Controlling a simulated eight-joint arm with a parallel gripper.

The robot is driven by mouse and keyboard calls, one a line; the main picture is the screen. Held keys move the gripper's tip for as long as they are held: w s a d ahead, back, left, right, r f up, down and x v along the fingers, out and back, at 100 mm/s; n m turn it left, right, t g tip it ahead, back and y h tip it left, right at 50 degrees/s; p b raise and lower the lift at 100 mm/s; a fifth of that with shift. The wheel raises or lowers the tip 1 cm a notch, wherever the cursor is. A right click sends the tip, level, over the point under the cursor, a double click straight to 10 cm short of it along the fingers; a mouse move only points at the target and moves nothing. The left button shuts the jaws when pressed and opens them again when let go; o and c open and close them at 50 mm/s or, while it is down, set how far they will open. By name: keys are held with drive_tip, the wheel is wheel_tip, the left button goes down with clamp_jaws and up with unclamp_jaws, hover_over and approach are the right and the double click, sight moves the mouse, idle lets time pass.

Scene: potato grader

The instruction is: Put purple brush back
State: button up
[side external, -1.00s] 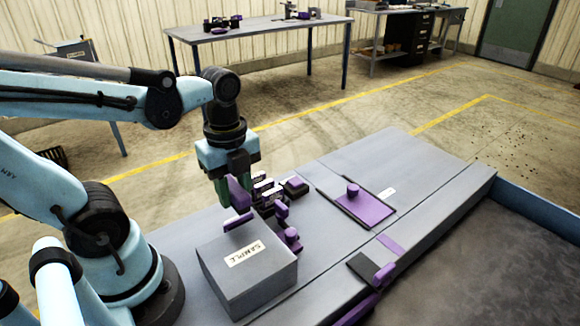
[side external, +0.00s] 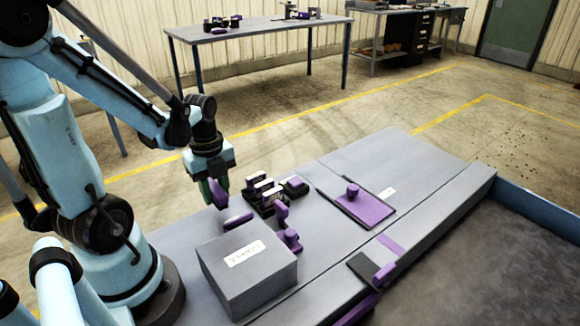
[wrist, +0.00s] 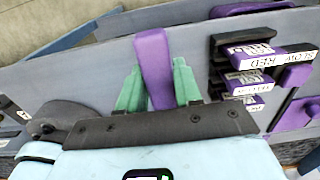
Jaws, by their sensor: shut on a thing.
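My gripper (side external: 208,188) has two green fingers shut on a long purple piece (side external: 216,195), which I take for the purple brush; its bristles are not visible. In the wrist view the purple brush (wrist: 153,58) stands between the green fingers (wrist: 155,92). It hangs at the left side of the grey table, left of the black rack; I cannot tell whether it touches the tabletop. A second purple bar (side external: 238,220) lies behind the grey box.
A black rack (side external: 266,203) holds several labelled purple-and-black blocks. A grey labelled box (side external: 250,275) stands in front. Purple knobs (side external: 290,238) stand between them. A purple plate with a knob (side external: 365,207) lies to the right. Grey tabletop (side external: 330,255) is clear between.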

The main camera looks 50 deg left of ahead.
sight(215, 187)
drive_tip(key=shift+f, duration=1.55)
drive_tip(key=shift+f, duration=0.1)
drive_tip(key=o, duration=0.9)
drive_tip(key=shift+r, duration=6.1)
drive_tip(key=shift+w+d+r+n+t, duration=0.25)
drive_tip(key=shift+w+d+n+t, duration=0.95)
drive_tip(key=shift+d+n, duration=1.4)
drive_tip(key=shift+w+d+r+n+t, duration=0.2)
drive_tip(key=shift+w+d+n+t, duration=1.3)
drive_tip(key=shift+n, duration=1.9)
drive_tip(key=shift+w+d+r+n+t, duration=0.25)
drive_tip(key=shift+w+d+n+t, duration=0.6)
drive_tip(key=shift+d+n, duration=1.85)
